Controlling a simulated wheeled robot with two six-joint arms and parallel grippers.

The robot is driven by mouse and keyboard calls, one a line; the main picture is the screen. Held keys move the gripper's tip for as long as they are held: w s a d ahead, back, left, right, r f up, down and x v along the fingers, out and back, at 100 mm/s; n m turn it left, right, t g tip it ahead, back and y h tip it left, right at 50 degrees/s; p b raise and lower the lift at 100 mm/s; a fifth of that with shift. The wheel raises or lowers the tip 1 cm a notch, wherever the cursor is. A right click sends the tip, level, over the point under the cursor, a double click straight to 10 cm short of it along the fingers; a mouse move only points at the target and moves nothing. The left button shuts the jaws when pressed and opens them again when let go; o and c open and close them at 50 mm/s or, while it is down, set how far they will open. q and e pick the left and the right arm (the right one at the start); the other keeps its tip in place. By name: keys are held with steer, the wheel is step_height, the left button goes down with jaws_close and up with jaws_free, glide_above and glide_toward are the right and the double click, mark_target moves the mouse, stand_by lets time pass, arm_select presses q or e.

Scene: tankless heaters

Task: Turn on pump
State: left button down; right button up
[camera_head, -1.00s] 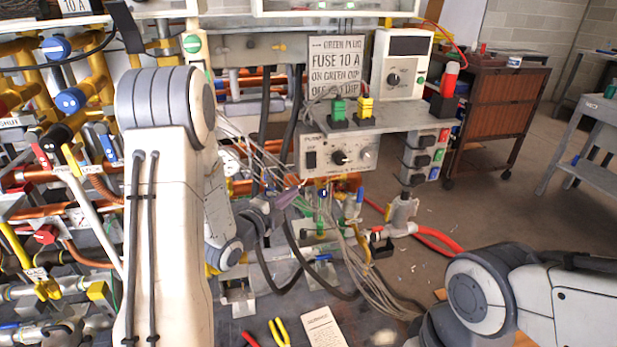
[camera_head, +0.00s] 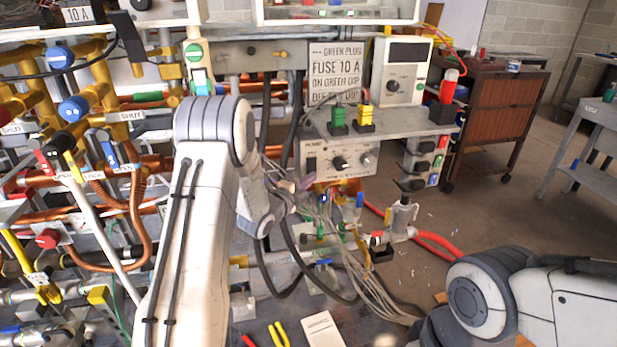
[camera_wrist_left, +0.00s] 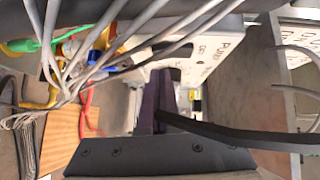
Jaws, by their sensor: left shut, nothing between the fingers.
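The pump box (camera_head: 335,158) is a pale control unit under the grey shelf, with a black rocker switch (camera_head: 311,165) at its left and a black knob (camera_head: 340,163) near its middle. My left gripper (camera_head: 304,184) is shut and empty, just below the box's left end under the switch. In the left wrist view its dark purple fingers (camera_wrist_left: 166,95) are together, and the box's lettered white face (camera_wrist_left: 215,48) shows beside them. I cannot tell whether the fingers touch it. The switch is not clear there. My right gripper is out of view.
Grey cables (camera_head: 335,235) hang close around my left gripper. A green plug (camera_head: 338,117) and a yellow plug (camera_head: 365,114) stand on the shelf (camera_head: 405,122) above the box. Dense pipes fill the left side. Open floor lies at the right.

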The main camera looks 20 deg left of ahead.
arm_select(q)
steer(key=shift+w+a+f, duration=0.1)
steer(key=shift+w+a, duration=0.25)
steer(key=shift+w, duration=0.2)
steer(key=s+f+b, duration=0.1)
steer(key=s+b, duration=0.3)
steer(key=s, duration=0.8)
steer(key=shift+s+f+b, duration=0.25)
steer(key=shift+s+b, duration=0.05)
steer(key=shift+b, duration=0.1)
